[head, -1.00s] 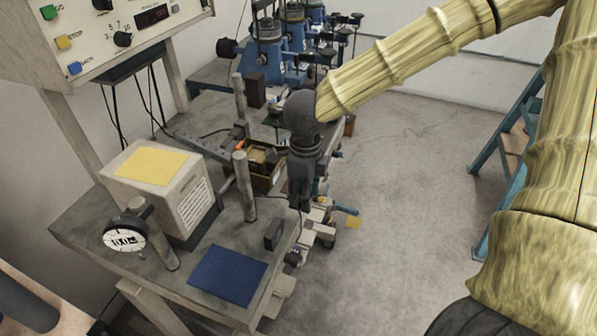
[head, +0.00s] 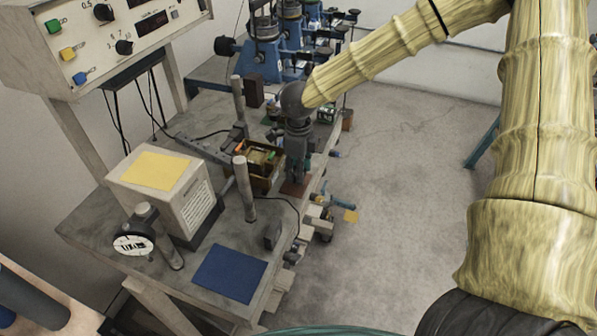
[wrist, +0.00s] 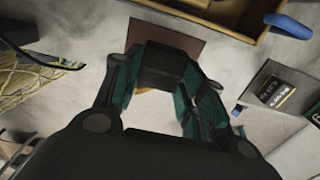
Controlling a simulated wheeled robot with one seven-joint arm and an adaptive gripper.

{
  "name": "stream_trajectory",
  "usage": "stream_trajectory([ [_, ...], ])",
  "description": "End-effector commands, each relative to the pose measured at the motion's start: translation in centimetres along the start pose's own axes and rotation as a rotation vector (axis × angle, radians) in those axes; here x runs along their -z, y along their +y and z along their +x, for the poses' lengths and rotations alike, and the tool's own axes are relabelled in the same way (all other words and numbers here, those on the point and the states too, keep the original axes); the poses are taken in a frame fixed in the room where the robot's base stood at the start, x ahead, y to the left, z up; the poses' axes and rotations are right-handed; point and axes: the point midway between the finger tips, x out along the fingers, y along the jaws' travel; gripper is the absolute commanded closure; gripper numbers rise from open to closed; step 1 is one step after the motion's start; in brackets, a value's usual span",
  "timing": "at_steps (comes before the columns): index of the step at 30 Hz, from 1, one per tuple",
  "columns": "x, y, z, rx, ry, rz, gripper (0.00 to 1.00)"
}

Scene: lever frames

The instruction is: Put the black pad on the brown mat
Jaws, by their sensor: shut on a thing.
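My gripper (head: 298,178) points down over the bench's right edge, beside the wooden tray. In the wrist view, my gripper (wrist: 163,90) is shut on the black pad (wrist: 165,62), a dark block between its two fingers. The brown mat (head: 293,190) lies flat on the bench just below the gripper. In the wrist view the brown mat (wrist: 178,30) shows behind the pad, which covers part of it. I cannot tell whether the pad touches the mat.
The wooden tray (head: 262,183) with small parts stands just left of the gripper. A grey post (head: 244,190), a small dark block (head: 272,236), a blue mat (head: 230,273) and a dial gauge (head: 133,244) are nearer. Blue machines (head: 265,55) stand behind.

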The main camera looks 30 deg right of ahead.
Motion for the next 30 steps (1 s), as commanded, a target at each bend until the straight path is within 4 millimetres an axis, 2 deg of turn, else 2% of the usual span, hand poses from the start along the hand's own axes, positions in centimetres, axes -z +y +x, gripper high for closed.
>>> stream_trajectory([
  [6, 0.0, 0.0, 1.8, 0.001, 0.001, 0.000, 0.96],
  [18, 0.0, 0.0, 2.3, 0.000, -0.001, 0.000, 0.96],
  [19, 0.0, 0.0, 2.3, 0.000, 0.000, 0.000, 0.56],
  [22, 0.0, 0.0, 2.3, 0.000, 0.000, 0.000, 0.38],
  [30, 0.0, 0.0, 2.3, 0.000, 0.000, 0.000, 0.38],
])
